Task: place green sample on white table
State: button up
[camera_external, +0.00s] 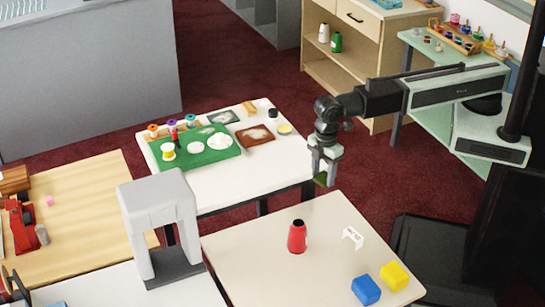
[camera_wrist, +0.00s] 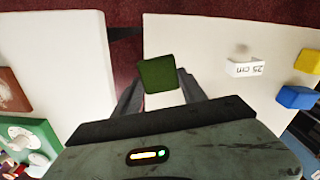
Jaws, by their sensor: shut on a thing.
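My gripper (camera_external: 325,165) is shut on the green sample (camera_external: 320,180), a small dark green block held below the fingers. In the wrist view the sample (camera_wrist: 158,73) sits between the two fingertips (camera_wrist: 160,88). It is in the air, close to the gap between two pale tables. The white table (camera_external: 268,170) with the green board is left of my gripper; it also shows at left in the wrist view (camera_wrist: 70,60). A cream-white table (camera_external: 245,268) stands nearer the camera, and its surface (camera_wrist: 200,40) lies at right in the wrist view.
The cream-white table carries a red bottle (camera_external: 297,237), a white label piece (camera_external: 352,237), a blue block (camera_external: 366,290) and a yellow block (camera_external: 394,276). A green board (camera_external: 225,152), spools and swatches crowd the white table's back. A grey arch (camera_external: 160,225) stands at front left.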

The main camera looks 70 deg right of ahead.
jog(key=w+d+m, duration=0.1)
jog(key=w+d, duration=0.1)
jog(key=d, duration=0.3)
jog(key=w+d+m, duration=0.1)
jog(key=w+d, duration=0.1)
jog(key=d, duration=0.3)
jog(key=w+d+m, duration=0.1)
jog(key=w+d, duration=0.2)
jog(key=d, duration=0.2)
jog(key=shift+d+r, duration=0.1)
jog(key=shift+d, duration=0.1)
jog(key=b, duration=0.1)
send_over(267, 163)
jog(key=shift+s+f, duration=0.2)
jog(key=shift+f, duration=0.55)
jog(key=f+b, duration=0.4)
jog(key=shift+w, duration=0.2)
jog(key=shift+r, duration=0.25)
jog(key=shift+f, duration=0.2)
jog(key=o, duration=1.3)
jog(key=shift+r, duration=0.15)
